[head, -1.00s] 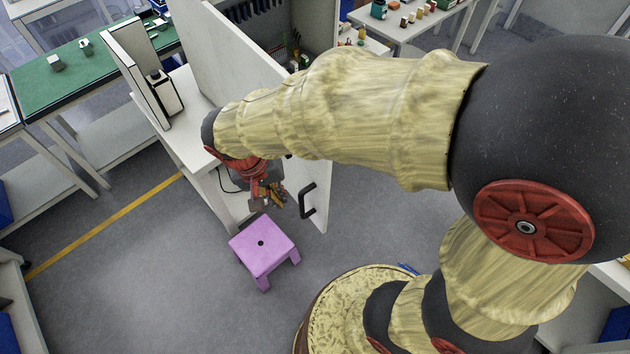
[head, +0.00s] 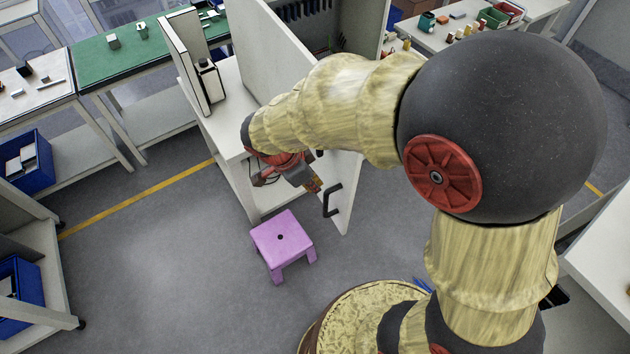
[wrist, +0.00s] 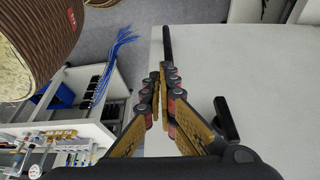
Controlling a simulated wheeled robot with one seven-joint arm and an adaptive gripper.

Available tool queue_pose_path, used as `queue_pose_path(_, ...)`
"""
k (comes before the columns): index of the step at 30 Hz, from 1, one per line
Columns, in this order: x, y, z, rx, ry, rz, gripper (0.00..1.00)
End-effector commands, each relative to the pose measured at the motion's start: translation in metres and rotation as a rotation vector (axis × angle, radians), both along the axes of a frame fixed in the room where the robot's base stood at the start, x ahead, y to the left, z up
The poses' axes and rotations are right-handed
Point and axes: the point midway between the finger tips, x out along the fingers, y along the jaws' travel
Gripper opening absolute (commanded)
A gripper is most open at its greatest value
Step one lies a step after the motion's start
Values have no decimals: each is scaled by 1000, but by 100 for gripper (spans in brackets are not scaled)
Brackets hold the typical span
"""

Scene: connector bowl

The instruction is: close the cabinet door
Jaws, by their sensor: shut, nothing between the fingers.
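The white cabinet door (head: 268,48) stands open in the head view, swung out from the cabinet (head: 372,20), whose dark inside with hanging tools shows behind it. A black bar handle (head: 332,200) is near the door's free edge. My gripper (head: 316,186) is just left of the handle, on the handle's side of the door; whether it touches the door is unclear. In the wrist view my gripper (wrist: 164,70) has its fingers together and empty, beside the pale door surface (wrist: 260,80). My arm hides the middle of the door in the head view.
A purple stool (head: 282,240) stands on the floor below my gripper. A white bench (head: 222,120) with a black-and-white device (head: 209,82) is left of the door. A green-topped table (head: 125,60) is further left. Grey floor (head: 180,270) is clear at the lower left.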

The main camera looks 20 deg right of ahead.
Motion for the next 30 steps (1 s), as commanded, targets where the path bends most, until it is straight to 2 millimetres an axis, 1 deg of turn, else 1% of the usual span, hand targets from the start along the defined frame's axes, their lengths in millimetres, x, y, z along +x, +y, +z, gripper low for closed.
queue_pose_path(1, 0, -5, -10, -2, 6, -1, 0)
queue_pose_path(3, 1, -10, -23, -2, 5, 0, 0)
queue_pose_path(10, 4, -26, -64, -1, 5, 0, 0)
queue_pose_path(11, 6, -32, -60, 1, 2, -3, 0)
queue_pose_path(13, 8, -43, -59, 1, 2, -3, 0)
queue_pose_path(18, 12, -58, -59, 1, 1, 1, 0)
queue_pose_path(22, 13, -62, -60, 1, 1, 1, 0)
queue_pose_path(30, 13, -63, -60, 1, 1, 2, 0)
